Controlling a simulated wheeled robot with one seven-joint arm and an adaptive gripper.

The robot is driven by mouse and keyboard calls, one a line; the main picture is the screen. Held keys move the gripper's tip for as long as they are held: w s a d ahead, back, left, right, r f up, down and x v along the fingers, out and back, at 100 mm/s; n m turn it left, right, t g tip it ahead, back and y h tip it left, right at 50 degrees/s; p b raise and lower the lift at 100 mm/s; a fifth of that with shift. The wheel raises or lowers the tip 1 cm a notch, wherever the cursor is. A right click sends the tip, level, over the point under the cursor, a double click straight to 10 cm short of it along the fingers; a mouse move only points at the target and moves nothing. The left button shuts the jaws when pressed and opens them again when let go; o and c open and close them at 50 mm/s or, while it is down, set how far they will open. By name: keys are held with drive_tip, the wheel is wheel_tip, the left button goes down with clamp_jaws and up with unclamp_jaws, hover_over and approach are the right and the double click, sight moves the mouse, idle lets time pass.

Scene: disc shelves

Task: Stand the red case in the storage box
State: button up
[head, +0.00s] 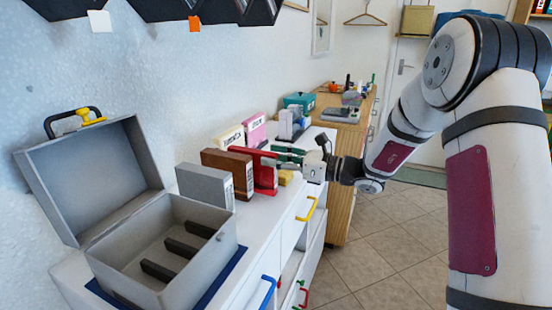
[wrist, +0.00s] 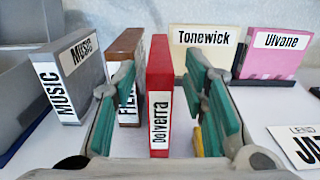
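The red case (head: 266,178) stands upright on the white cabinet top, and its label reads "Dolverra" in the wrist view (wrist: 159,70). My gripper (head: 290,158) is open at the case. In the wrist view its two teal-padded fingers (wrist: 160,108) are on either side of the red case, with a visible gap on each side. The storage box (head: 205,272) is grey, with its lid open and several dark dividers on its floor. It stands at the left end of the cabinet, apart from the red case, and looks empty.
A grey "MUSIC" case (wrist: 72,75) and a brown case (wrist: 126,50) stand left of the red one. A cream "Tonewick" case (wrist: 205,40) and a pink "Ulvane" case (wrist: 270,52) stand behind. A yellow item (wrist: 198,142) lies near the right finger. Coloured drawer handles (head: 306,209) stick out in front.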

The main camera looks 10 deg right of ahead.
drive_tip(key=shift+r, duration=0.1)
drive_tip(key=shift+s+d, duration=0.15)
drive_tip(key=shift+d, duration=0.15)
drive_tip(key=p+v, duration=0.2)
drive_tip(key=v, duration=0.9)
drive_tip(key=s+a+r+n+g+h, duration=0.2)
drive_tip(key=s+a+n+g, duration=0.4)
drive_tip(key=s, duration=0.5)
drive_tip(key=s+a+r+n+g+h, duration=0.25)
drive_tip(key=s+a+n+g, duration=0.25)
drive_tip(key=s+a+n, duration=0.5)
drive_tip(key=s+d+f+n+h, duration=0.1)
drive_tip(key=s+d+n+h, duration=0.3)
drive_tip(key=s, duration=0.6)
drive_tip(key=s+d+f+n+t+h, duration=0.1)
drive_tip(key=s+d+n+h, duration=0.4)
drive_tip(key=s, duration=0.5)
drive_tip(key=shift+d+f+t+h, duration=0.3)
drive_tip(key=shift+d+f+h, duration=0.35)
drive_tip(key=shift+d, duration=0.35)
